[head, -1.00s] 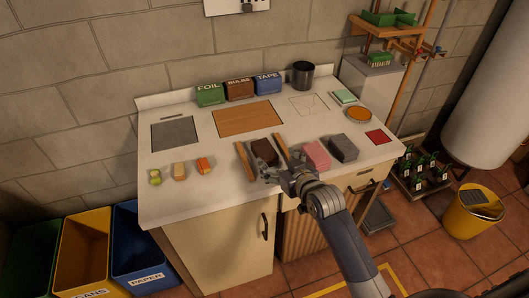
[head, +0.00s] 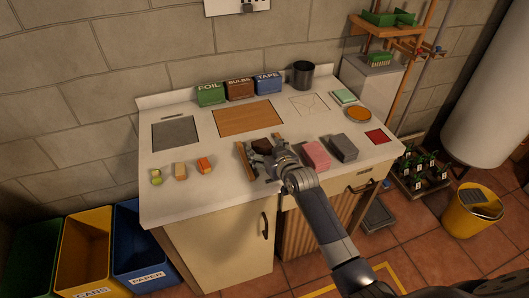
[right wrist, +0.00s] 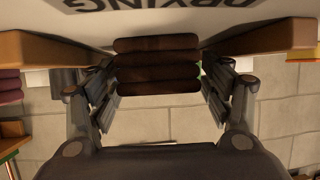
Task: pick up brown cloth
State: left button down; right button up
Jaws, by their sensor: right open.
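The brown cloth (head: 262,145) is a folded dark stack on the white counter, partly hidden by my right gripper in the head view. My right gripper (head: 264,155) is open over the cloth's near side. In the right wrist view the cloth (right wrist: 157,66) shows centred between the two spread fingers, with a gap to the finger on each side. I cannot tell how far the fingertips reach along it. My left gripper is not in view.
Wooden bars (head: 243,160) flank the cloth on its left and right. A pink stack (head: 316,154) and a grey stack (head: 344,147) sit to the right. Small blocks (head: 180,170) lie to the left. A wooden board (head: 247,118) lies behind.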

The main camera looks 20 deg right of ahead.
jog(key=c, duration=1)
